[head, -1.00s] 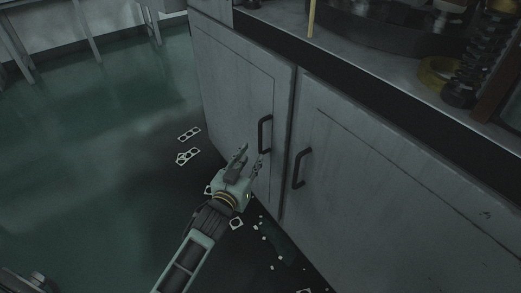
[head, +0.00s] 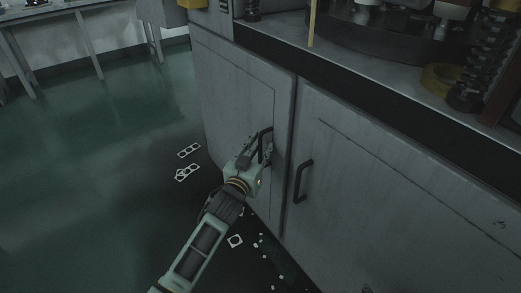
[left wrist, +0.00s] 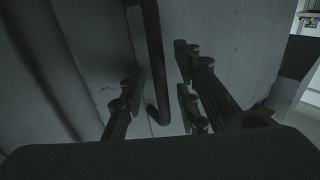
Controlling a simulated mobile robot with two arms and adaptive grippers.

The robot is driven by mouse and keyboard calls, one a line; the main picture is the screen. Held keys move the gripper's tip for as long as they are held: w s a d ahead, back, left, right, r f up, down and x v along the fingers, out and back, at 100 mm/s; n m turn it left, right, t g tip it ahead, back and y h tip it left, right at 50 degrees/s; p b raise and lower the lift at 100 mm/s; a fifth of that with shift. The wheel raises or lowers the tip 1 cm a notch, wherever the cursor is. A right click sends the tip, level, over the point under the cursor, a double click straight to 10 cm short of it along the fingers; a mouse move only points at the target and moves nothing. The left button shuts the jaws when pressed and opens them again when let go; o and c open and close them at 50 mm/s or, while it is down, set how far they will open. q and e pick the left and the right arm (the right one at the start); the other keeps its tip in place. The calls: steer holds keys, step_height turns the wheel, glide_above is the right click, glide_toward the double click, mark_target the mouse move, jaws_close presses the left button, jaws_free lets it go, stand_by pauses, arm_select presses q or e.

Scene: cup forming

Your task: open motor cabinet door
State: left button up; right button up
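The motor cabinet has a left door (head: 235,105) and a right door (head: 385,190), both shut, each with a dark bar handle. My left gripper (head: 258,150) is at the left door's handle (head: 266,143) in the head view. In the left wrist view the gripper (left wrist: 160,95) is open, its fingers on either side of the handle bar (left wrist: 154,60), with a gap visible at each side. The right door's handle (head: 302,181) is free. My right gripper is in neither view.
Machine parts and a yellow ring (head: 440,77) sit on the cabinet top. White punched scraps (head: 187,172) lie on the green floor (head: 90,190) beside and below the cabinet. The floor to the left is mostly clear. A table (head: 60,20) stands at the back left.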

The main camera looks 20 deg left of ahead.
arm_select(q)
steer(key=shift+c, duration=0.5)
jaws_close()
